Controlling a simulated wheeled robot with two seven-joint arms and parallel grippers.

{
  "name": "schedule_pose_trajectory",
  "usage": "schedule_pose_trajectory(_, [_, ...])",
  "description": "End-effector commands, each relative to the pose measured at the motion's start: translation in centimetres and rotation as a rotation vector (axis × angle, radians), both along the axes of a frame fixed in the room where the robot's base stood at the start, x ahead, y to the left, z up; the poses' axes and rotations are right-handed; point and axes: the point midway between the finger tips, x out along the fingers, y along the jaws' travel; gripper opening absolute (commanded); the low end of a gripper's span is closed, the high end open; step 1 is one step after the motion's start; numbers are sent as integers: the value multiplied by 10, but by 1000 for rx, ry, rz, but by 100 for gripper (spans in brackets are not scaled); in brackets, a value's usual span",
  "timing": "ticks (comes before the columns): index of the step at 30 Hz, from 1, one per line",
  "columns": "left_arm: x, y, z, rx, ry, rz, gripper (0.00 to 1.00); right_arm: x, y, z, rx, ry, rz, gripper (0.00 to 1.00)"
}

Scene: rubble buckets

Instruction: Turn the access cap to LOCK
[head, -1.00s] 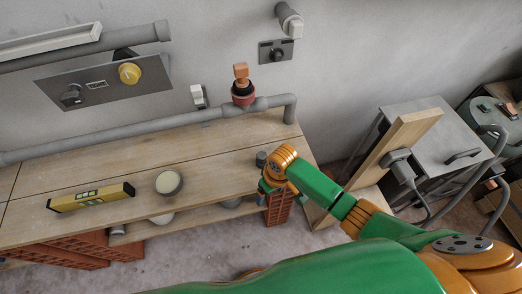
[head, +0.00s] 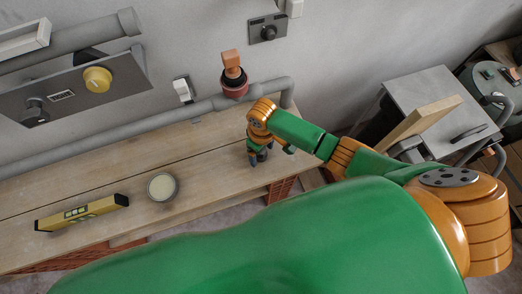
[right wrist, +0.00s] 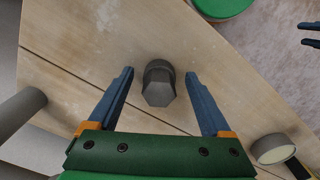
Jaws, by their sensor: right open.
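My right gripper (head: 258,160) is over the right end of the wooden bench, pointing down. In the right wrist view its two dark fingers (right wrist: 160,98) are open, one on each side of a dark grey hex-headed piece (right wrist: 159,88) standing on the bench, with gaps on both sides. In the head view this piece is hidden behind the gripper. A yellow round knob (head: 97,79) sits on a grey wall panel (head: 62,95) with a small label, too small to read. I cannot tell which part is the access cap. Two parted dark fingers (right wrist: 311,34), apparently my left gripper, show at the right wrist view's edge.
A grey pipe (head: 150,124) with a red-and-orange valve (head: 233,78) runs along the bench's back edge. A round tin (head: 162,187) and a yellow level (head: 82,212) lie on the bench (head: 200,160). A leaning plank (head: 420,122) and grey cabinet (head: 440,100) stand at right.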

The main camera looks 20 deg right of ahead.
Motion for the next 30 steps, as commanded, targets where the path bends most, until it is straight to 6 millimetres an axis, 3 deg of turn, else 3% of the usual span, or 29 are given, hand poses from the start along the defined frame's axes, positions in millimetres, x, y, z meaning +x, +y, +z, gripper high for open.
schedule_pose_trajectory(6, [1,0,0,0,-1,0,50,0,0,-2,1,-1,0,83])
schedule_pose_trajectory(8, [1,0,0,0,-2,0,50,0,0,-2,1,-1,0,70])
schedule_pose_trajectory(15, [1,-1,0,-1,-3,0,50,0,0,-2,0,-1,0,5])
schedule_pose_trajectory(16, [1,-1,0,-1,-3,0,50,0,0,-2,0,-1,0,0])
schedule_pose_trajectory(25, [2,-1,2,-1,-4,0,50,0,0,3,1,-1,-1,0])
schedule_pose_trajectory(30, [2,-1,12,-1,-4,0,50,1,0,32,1,-4,0,0])
